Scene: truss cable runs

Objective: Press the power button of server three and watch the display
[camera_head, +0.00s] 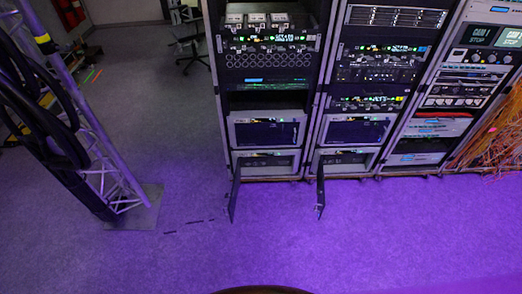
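Two equipment racks stand side by side at the top centre, a left rack (217,75) and a middle rack (317,110). Each holds several dark units with small lit lights and displays. Near the bottom of each is a wide dark screen panel, one in the left rack (268,133) and one in the middle rack (357,131). Below each panel is a low unit with an opened flap. I cannot tell which unit is server three, and no power button can be made out at this size. Neither of my grippers is in view.
A third rack (448,95) with CAM displays and orange cables (492,135) is at the right. A metal truss (95,130) with black cables stands at the left on a base plate (137,212). Open flaps (234,194) (320,190) jut forward. The purple-lit floor (270,245) in front is clear.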

